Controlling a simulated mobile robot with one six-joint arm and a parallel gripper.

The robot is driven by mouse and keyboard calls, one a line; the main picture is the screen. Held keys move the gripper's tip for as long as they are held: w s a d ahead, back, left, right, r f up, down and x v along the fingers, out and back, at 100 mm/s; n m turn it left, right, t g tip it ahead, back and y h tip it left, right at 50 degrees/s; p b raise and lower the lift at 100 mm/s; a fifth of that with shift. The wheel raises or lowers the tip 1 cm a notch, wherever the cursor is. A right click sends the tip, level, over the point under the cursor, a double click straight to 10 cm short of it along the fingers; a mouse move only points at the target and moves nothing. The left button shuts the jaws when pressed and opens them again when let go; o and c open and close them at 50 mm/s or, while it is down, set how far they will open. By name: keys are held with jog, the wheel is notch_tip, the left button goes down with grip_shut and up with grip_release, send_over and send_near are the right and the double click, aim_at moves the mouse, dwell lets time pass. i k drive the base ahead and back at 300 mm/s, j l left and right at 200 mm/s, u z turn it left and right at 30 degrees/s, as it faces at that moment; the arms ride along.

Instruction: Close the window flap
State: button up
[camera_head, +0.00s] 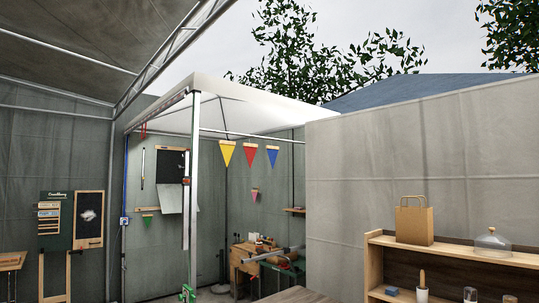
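No part of my gripper can be made out in this view. On the grey back wall of the white-roofed stall, a dark rectangular panel (172,164) hangs with a pale sheet (171,199) below its lower edge. I cannot tell whether this is the window and its flap. A pole of the stall partly covers their right side. No other window opening shows clearly in the canvas walls.
A metal pole (194,150) stands in front of the stall. A cluttered workbench (252,268) is at its back. Signboards (89,219) stand left. A wooden shelf (375,262) bearing a paper bag (414,225) and glass dome (493,244) stands right, before a canvas wall (390,165).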

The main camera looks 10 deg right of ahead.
aim_at(170, 195)
jog(key=i+j+u, duration=0.35)
jog(key=i+j, duration=0.25)
jog(key=i, duration=0.5)
jog(key=i+j+u, duration=0.35)
jog(key=i, duration=0.8)
jog(key=i+u, duration=0.4)
jog(key=i, duration=0.75)
jog(key=i+z, duration=0.15)
jog(key=i, duration=0.4)
jog(key=i+z, duration=0.1)
jog(key=i, duration=0.4)
jog(key=i+j+z, duration=0.15)
jog(key=i, duration=0.4)
jog(key=i+j+z, duration=0.15)
jog(key=i, duration=0.35)
jog(key=i+j+z, duration=0.1)
jog(key=i+j, duration=0.15)
jog(key=i, duration=0.3)
jog(key=i+l+z, duration=0.3)
jog(key=i+z, duration=0.2)
jog(key=i+l+z, duration=0.1)
jog(key=i+z, duration=0.35)
jog(key=i+j+z, duration=0.1)
jog(key=i+z, duration=0.4)
